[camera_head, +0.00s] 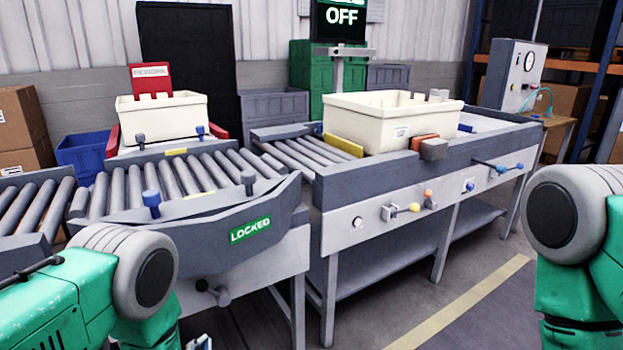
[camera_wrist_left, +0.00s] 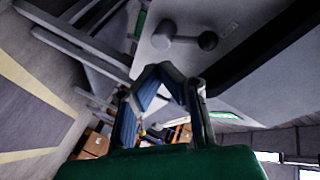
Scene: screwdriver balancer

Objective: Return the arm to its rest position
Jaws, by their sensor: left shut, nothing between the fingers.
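My left arm comes in at the lower left of the head view, its green and grey links bent down. My left gripper (camera_head: 200,343) shows only as a small piece at the bottom edge, below the front of the curved conveyor. In the left wrist view the left gripper (camera_wrist_left: 163,72) has its fingers drawn together, shut and empty. It hangs free, apart from the conveyor frame. My right arm stands at the right edge of the head view, and its gripper is out of the frame.
The curved roller conveyor (camera_head: 212,224) with a green LOCKED sign is close to my left arm. A straight conveyor (camera_head: 345,205) carries a cream bin (camera_head: 375,125). Another cream bin (camera_head: 165,118) stands behind.

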